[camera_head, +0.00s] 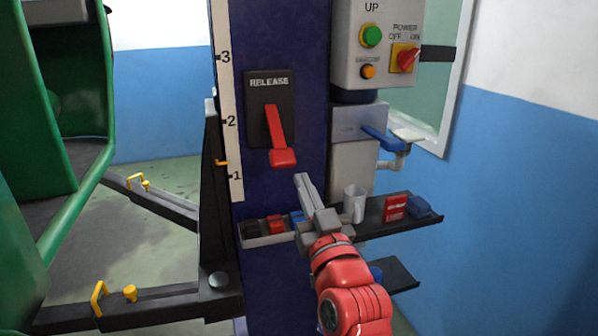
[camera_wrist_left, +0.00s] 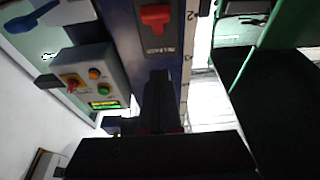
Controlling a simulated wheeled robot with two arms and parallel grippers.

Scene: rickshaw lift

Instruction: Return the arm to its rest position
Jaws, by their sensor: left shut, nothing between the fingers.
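My left gripper (camera_head: 303,181) is shut and empty, with its red wrist (camera_head: 350,285) coming up from the bottom of the head view. Its fingertips point up, just below and to the right of the red release lever (camera_head: 279,140), and appear apart from it. The lever hangs down on its black RELEASE plate. In the left wrist view the shut gripper (camera_wrist_left: 159,78) shows dark in the middle, and the red lever (camera_wrist_left: 155,17) shows above it. My right gripper is in neither view.
The grey control box (camera_head: 378,45) is above right. Black lift arms (camera_head: 150,200) and a green vehicle (camera_head: 60,180) are at left.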

